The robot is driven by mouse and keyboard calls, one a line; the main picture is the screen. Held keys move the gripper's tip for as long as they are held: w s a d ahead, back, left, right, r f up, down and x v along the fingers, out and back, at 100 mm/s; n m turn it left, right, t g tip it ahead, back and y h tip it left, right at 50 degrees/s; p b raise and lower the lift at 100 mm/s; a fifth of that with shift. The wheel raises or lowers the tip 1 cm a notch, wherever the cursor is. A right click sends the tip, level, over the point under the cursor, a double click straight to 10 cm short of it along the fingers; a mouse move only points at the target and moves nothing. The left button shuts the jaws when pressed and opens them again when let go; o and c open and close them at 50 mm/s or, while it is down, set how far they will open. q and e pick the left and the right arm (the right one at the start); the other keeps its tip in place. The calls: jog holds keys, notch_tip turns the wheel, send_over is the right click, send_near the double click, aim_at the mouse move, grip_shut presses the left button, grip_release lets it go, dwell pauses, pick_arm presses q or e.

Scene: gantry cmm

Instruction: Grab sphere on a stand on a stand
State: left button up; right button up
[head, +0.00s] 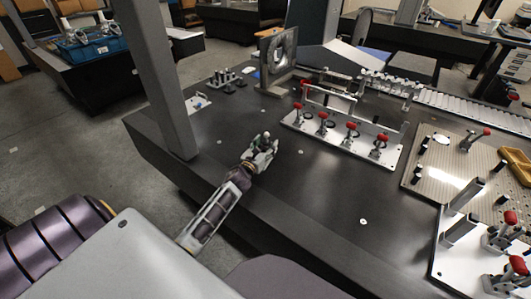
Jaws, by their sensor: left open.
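My left gripper (263,147) is over the near left part of the dark table (335,190), with its forearm reaching in from the lower left. It is open. A small pale rounded thing (266,134), which looks like the sphere on its stand, shows right at the fingers. The gripper hides its lower part, and I cannot tell whether the fingers touch it. My right gripper is not in view.
A grey upright column (165,80) stands left of the gripper. A white plate with red-handled clamps (345,140) lies to the right. A ring-shaped part on a bracket (278,58) stands behind. The table's middle front is mostly clear.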

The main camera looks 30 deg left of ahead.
aim_at(265, 135)
pick_arm(q)
jog(key=shift+c, duration=0.4)
grip_shut()
jog(key=shift+r, duration=0.1)
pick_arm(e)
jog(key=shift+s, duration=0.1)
pick_arm(q)
jog(key=shift+r, duration=0.1)
jog(key=shift+r, duration=0.2)
jog(key=shift+r+p, duration=0.3)
jog(key=shift+r, duration=0.35)
notch_tip(265, 135, up, 6)
jog(key=shift+f+p, duration=0.15)
jog(key=shift+p, duration=0.65)
jog(key=shift+r, duration=1.2)
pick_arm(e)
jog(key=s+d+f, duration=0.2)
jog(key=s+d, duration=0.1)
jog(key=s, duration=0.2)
